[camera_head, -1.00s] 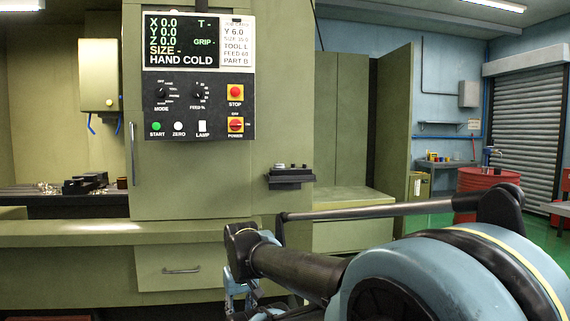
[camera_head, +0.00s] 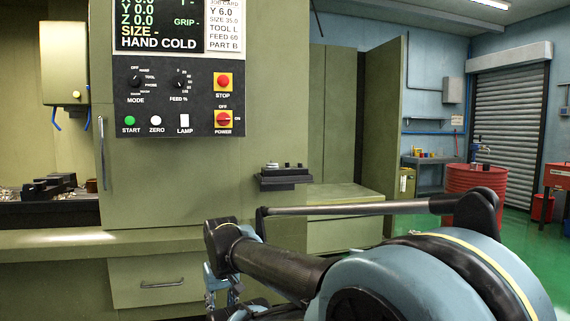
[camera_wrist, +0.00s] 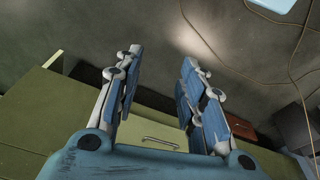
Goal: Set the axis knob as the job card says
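The job card (camera_head: 224,24) on the machine's panel reads Y 6.0, SIZE 35.0, TOOL L, FEED 60, PART B; its top is cut off. The display (camera_head: 159,25) beside it shows HAND COLD. A small black unit with small controls on top (camera_head: 285,177) juts from the machine front; I cannot tell whether one is the axis knob. The panel's black knobs are labelled MODE (camera_head: 135,82) and FEED % (camera_head: 180,82). My gripper (camera_wrist: 160,58) is open and empty, fingers apart, above the floor in the wrist view.
The panel also has a red STOP button (camera_head: 223,81), a POWER switch (camera_head: 223,119) and a green START button (camera_head: 131,120). A drawer handle (camera_head: 162,284) is below. A red drum (camera_head: 474,190) stands at right. Cables (camera_wrist: 235,55) cross the floor.

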